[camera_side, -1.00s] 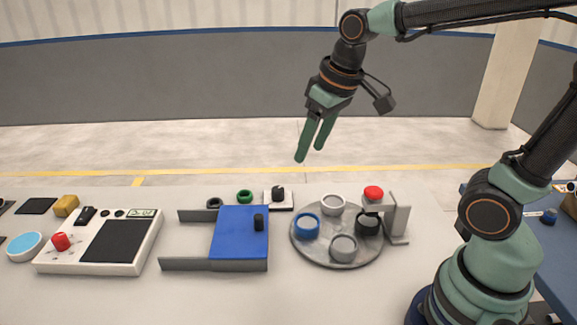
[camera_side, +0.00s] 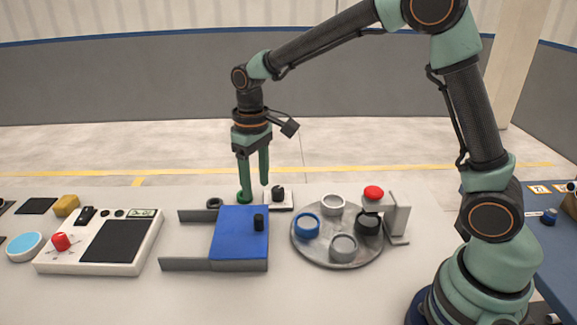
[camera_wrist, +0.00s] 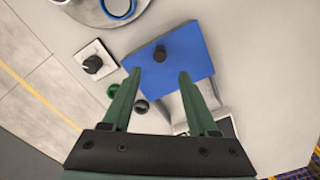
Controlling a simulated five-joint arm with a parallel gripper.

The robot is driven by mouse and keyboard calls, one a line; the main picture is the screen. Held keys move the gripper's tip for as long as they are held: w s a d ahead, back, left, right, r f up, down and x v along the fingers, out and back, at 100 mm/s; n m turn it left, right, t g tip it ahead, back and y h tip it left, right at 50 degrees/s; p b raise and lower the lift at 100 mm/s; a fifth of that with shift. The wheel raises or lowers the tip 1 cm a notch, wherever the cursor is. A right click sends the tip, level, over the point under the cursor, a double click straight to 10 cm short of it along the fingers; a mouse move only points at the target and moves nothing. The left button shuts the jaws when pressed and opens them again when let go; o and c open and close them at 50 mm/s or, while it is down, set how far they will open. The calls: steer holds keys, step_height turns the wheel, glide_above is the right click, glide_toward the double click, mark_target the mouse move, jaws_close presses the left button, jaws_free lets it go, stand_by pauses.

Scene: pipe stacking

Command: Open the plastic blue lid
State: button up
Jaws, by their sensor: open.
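The blue plastic lid (camera_side: 238,232) is a flat panel with a black knob (camera_side: 259,222) near its right side. It lies between two grey rails (camera_side: 215,264), toward their right end. In the wrist view the lid (camera_wrist: 190,62) and its knob (camera_wrist: 160,53) show ahead of the fingers. My gripper (camera_side: 254,192) is open and empty, pointing down behind the lid in the side view, apart from the knob. In the wrist view my gripper's fingertips (camera_wrist: 159,73) are spread, with the lid's edge seen between them.
A green ring (camera_side: 244,195) and a dark ring (camera_side: 214,203) lie behind the lid. A white block with a black knob (camera_side: 278,194) stands close by. A turntable with several rings (camera_side: 345,258) is right, a control panel (camera_side: 116,243) left.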

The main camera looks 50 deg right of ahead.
mark_target(259, 215)
step_height(259, 215, down, 10)
stand_by(0.4)
jaws_close()
stand_by(1.3)
